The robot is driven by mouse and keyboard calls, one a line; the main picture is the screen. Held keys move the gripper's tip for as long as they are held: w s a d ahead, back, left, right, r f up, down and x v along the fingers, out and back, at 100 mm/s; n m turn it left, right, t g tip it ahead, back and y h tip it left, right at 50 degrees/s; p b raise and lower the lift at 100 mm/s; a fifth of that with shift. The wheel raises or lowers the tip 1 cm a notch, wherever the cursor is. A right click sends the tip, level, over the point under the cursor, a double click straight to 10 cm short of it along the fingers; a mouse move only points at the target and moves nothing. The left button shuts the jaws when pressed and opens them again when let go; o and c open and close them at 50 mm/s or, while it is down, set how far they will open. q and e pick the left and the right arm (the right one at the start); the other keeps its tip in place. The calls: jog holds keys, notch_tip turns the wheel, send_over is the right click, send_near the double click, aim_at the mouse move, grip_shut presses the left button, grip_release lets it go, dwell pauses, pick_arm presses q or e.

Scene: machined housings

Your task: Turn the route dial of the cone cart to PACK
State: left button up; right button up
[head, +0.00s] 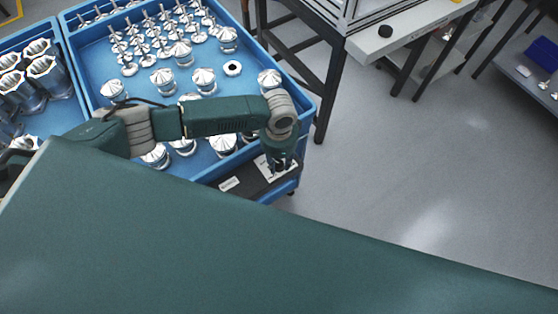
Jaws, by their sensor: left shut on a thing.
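The cone cart (303,104) is a blue tray cart holding shiny metal cones and stemmed parts, at the upper left of the head view. On its near end is a dark panel with a white card (263,166) and a smaller white label (229,184). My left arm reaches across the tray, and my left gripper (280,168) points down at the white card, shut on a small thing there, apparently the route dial. The dial itself is hidden by the fingers, so its setting cannot be read. My right gripper is not in view.
A second blue tray (62,103) with hollow metal housings stands at the left. A dark-framed bench with a light top (410,28) and a black knob (385,31) is behind the cart. Grey floor at the right is open. My own green body fills the foreground.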

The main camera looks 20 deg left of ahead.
aim_at(279, 163)
pick_arm(q)
jog(key=m+p, duration=0.1)
jog(key=m, duration=0.4)
jog(key=shift+r, duration=0.1)
jog(key=m, duration=0.2)
jog(key=shift+m, duration=0.4)
jog(key=m, duration=0.3)
jog(key=shift+w+m, duration=0.1)
jog(key=shift+m, duration=0.2)
jog(key=m, duration=0.5)
jog(key=m+b, duration=0.1)
jog(key=m, duration=0.5)
jog(key=shift+m, duration=0.3)
jog(key=o, duration=1.1)
jog(key=shift+o, duration=0.2)
notch_tip(279, 163, up, 12)
